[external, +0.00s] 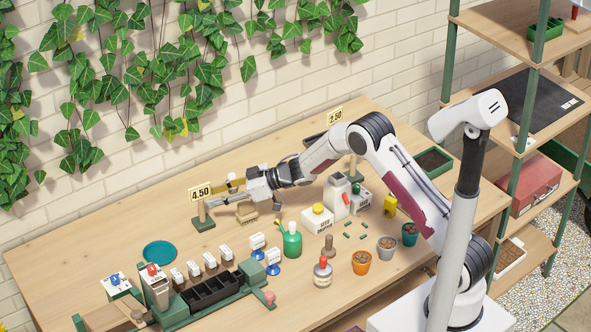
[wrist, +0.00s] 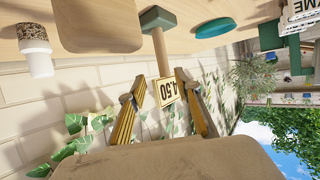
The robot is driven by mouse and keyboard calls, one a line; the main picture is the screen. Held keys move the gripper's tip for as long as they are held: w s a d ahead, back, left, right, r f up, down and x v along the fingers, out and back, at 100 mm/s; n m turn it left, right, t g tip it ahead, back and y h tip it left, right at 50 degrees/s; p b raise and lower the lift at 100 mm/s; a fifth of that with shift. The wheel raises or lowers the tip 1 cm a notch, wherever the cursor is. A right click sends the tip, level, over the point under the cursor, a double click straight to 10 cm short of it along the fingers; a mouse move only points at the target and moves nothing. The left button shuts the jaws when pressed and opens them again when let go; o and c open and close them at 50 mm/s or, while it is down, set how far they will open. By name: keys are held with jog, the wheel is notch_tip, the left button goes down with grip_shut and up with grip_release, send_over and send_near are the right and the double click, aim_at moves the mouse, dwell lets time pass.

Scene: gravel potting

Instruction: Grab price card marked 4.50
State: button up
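The price card marked 4.50 (external: 200,191) stands upright on a wooden post with a dark green base (external: 204,224), at the back left of the table. My gripper (external: 219,193) is level with the card, just to its right, with its fingers pointing left at it. In the wrist view the card (wrist: 167,91) and post (wrist: 160,52) appear between the tips of my two open fingers (wrist: 160,82). The right fingertip looks close to the card's edge; I cannot tell whether it touches. A second card marked 2.50 (external: 335,115) stands farther back right.
A teal saucer (external: 160,252) lies left of the card. In front are a green rack with a black tray (external: 211,291), several labelled tags and a green bottle (external: 292,241). Small pots, including an orange one (external: 361,263), stand right. The brick wall (external: 100,190) is behind.

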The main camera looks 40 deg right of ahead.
aim_at(204, 220)
jog(key=shift+w+a+f, duration=0.15)
jog(key=shift+w+a, duration=0.05)
jog(key=shift+a, duration=0.05)
jog(key=shift+w+a+f, duration=0.25)
jog(key=shift+a+f, duration=0.3)
jog(key=shift+a, duration=0.15)
jog(key=shift+w+a+f, duration=0.25)
jog(key=shift+a+f, duration=0.3)
jog(key=shift+a, duration=0.1)
jog(key=shift+x, duration=0.95)
jog(key=shift+r, duration=0.1)
grip_shut()
